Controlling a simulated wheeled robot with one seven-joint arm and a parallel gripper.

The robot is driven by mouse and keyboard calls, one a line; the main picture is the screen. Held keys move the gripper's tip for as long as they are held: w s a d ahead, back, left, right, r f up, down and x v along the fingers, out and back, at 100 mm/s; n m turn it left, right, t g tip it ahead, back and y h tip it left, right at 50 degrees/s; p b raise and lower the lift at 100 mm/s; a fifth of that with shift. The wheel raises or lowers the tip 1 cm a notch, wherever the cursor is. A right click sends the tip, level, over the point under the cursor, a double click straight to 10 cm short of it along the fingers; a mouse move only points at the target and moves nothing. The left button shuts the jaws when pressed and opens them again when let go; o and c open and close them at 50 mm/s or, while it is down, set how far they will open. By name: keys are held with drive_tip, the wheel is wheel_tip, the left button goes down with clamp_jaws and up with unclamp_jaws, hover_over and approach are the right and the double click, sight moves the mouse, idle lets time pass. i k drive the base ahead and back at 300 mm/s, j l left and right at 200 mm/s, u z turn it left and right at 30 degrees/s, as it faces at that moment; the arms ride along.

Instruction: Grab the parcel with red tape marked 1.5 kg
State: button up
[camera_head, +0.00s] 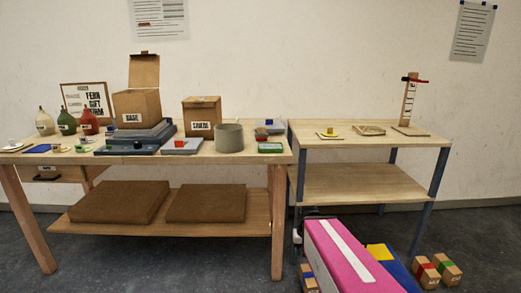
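A small brown parcel with red tape (427,273) sits on the floor at the lower right, in front of the right table. Its weight marking is too small to read. A similar parcel with green tape (447,268) stands just to its right, close beside it. Another small parcel with a blue band (308,280) is at the bottom centre, partly hidden by a large pink box.
The left table (250,152) carries several boxes and small items. Floor at the far right looks clear.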

sight(424, 271)
drive_tip(key=i+z, duration=0.1)
drive_tip(key=z, duration=0.35)
drive_tip(key=i+z, duration=0.1)
drive_tip(key=z, duration=0.35)
drive_tip(key=i+z, duration=0.1)
drive_tip(key=z, duration=0.35)
drive_tip(key=j+z, duration=0.15)
drive_tip(key=z, duration=0.25)
drive_tip(key=i, duration=0.05)
